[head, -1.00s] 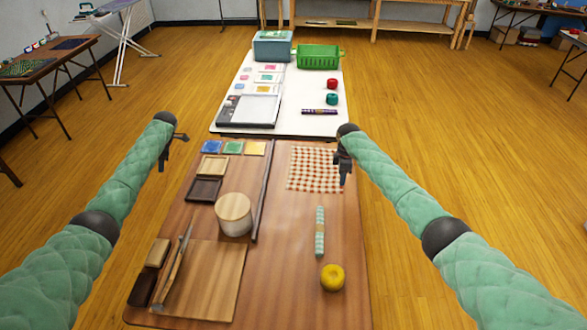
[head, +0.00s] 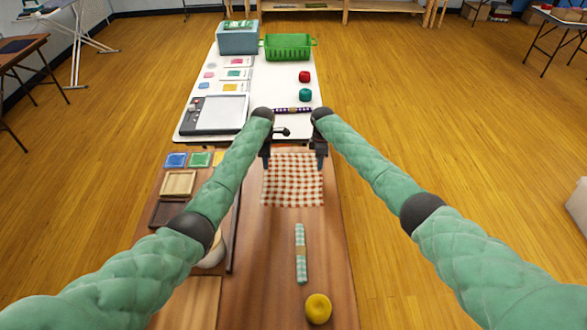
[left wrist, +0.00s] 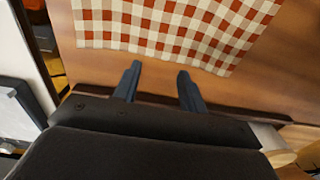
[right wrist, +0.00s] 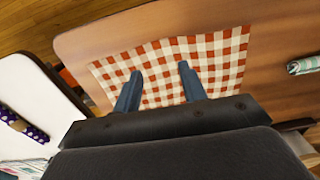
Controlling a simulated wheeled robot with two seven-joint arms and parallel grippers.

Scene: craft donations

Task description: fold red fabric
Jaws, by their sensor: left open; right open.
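The red and white checked fabric (head: 293,182) lies flat and spread out on the wooden table. My left gripper (head: 265,164) is over the fabric's far left corner in the head view; in the left wrist view its open fingers (left wrist: 157,80) point at the fabric's edge (left wrist: 170,28) with nothing between them. My right gripper (head: 320,165) is over the far right corner; in the right wrist view its open, empty fingers (right wrist: 157,82) overlap the fabric (right wrist: 215,62). I cannot tell whether the fingertips touch the cloth.
A rolled green checked cloth (head: 301,255) and a yellow ball (head: 318,308) lie nearer on the table. Wooden trays (head: 178,184) are at left. Beyond, a white table holds a green basket (head: 287,46), a blue bin (head: 238,38) and a purple patterned roll (head: 293,110).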

